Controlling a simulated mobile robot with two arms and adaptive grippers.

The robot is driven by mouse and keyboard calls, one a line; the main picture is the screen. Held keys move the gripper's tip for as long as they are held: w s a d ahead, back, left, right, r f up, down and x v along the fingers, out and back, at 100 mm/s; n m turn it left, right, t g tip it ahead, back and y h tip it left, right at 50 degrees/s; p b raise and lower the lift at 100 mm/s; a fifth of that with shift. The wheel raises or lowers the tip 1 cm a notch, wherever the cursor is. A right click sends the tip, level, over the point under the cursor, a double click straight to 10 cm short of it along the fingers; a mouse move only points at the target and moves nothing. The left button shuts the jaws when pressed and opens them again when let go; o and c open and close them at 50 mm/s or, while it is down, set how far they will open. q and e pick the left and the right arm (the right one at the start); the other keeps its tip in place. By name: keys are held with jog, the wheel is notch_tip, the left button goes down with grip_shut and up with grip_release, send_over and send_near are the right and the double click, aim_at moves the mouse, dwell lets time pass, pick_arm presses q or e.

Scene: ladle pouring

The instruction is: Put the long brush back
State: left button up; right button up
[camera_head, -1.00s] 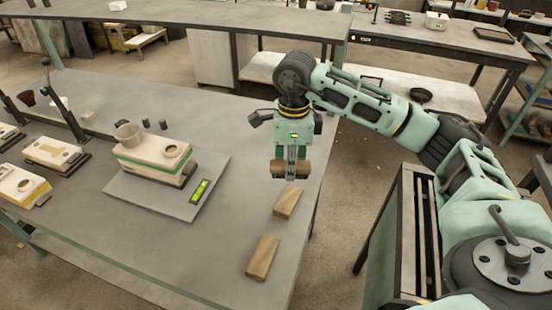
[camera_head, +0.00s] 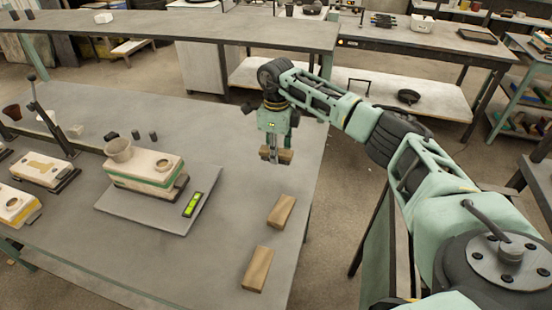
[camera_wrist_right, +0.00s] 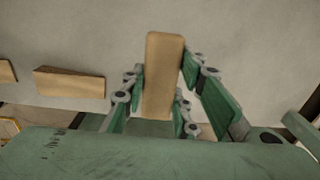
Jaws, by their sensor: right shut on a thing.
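My right gripper (camera_head: 275,155) is shut on a wooden block (camera_head: 287,156), which may be the long brush; no bristles show. It holds the block near the right edge of the table, apparently above its top; the exact height is hard to tell. In the right wrist view the block (camera_wrist_right: 163,75) stands lengthwise between the green fingers. Two similar wooden blocks lie on the table nearer to me: one closer to the gripper (camera_head: 281,210) and one at the front (camera_head: 258,269). My left gripper is not in view.
A green level (camera_head: 193,205) lies on that plate. The grey table (camera_head: 235,205) is bare between plate and blocks.

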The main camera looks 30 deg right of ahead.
aim_at(276, 170)
jog(key=shift+w+d+f, duration=0.2)
jog(key=shift+w+f, duration=0.05)
jog(key=shift+w, duration=0.05)
notch_tip(276, 170, down, 4)
jog(key=shift+r+p, duration=0.1)
jog(key=shift+p, duration=0.6)
jog(key=shift+f, duration=0.25)
jog(key=o, duration=1.1)
jog(key=shift+r, duration=0.1)
